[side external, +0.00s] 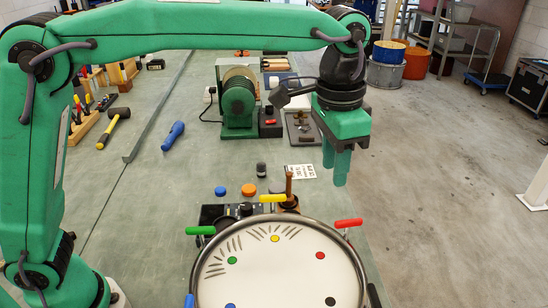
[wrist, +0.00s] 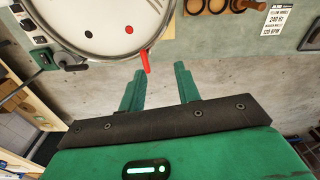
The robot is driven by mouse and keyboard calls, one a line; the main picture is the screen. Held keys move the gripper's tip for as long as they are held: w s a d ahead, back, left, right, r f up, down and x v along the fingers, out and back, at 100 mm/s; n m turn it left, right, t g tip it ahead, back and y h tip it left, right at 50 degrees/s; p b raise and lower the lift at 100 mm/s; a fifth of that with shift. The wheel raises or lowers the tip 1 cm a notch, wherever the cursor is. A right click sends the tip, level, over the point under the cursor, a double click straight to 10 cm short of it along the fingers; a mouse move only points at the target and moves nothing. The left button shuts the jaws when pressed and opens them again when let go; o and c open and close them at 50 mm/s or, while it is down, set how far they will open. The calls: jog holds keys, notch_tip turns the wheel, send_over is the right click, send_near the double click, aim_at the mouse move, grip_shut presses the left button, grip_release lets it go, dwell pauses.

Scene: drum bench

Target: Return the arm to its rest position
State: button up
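My gripper (side external: 336,168) hangs fingers-down over the right edge of the bench, above and behind the drum (side external: 280,265). In the wrist view my gripper (wrist: 157,82) has its two green fingers apart with nothing between them. The drum has a white head with coloured dots and a metal rim. Around the rim are a green handle (side external: 200,230), a yellow handle (side external: 273,198) and a red handle (side external: 348,223). The red handle (wrist: 144,61) also shows in the wrist view, just beyond the fingertips and apart from them. My upper arm runs level across the top of the side view.
A green grinder-like machine (side external: 238,100) and a dark metal plate (side external: 302,130) stand behind the drum. A white card (side external: 300,171) and a wooden peg (side external: 289,185) are near its back edge. A blue-handled tool (side external: 173,135) lies to the left. Open floor (side external: 440,190) is at right.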

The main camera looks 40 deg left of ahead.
jog(key=s+a+r+n+t, duration=0.1)
jog(key=s+a+n, duration=0.15)
jog(key=a, duration=0.55)
jog(key=s+a+r+n+t, duration=0.1)
jog(key=s+a, duration=0.2)
jog(key=a, duration=0.5)
jog(key=s+a+f+n+t, duration=0.3)
jog(key=s+a+f, duration=0.4)
jog(key=s+a, duration=0.4)
jog(key=shift+s+a+n, duration=0.35)
jog(key=shift+s+a, duration=0.05)
jog(key=shift+s, duration=0.25)
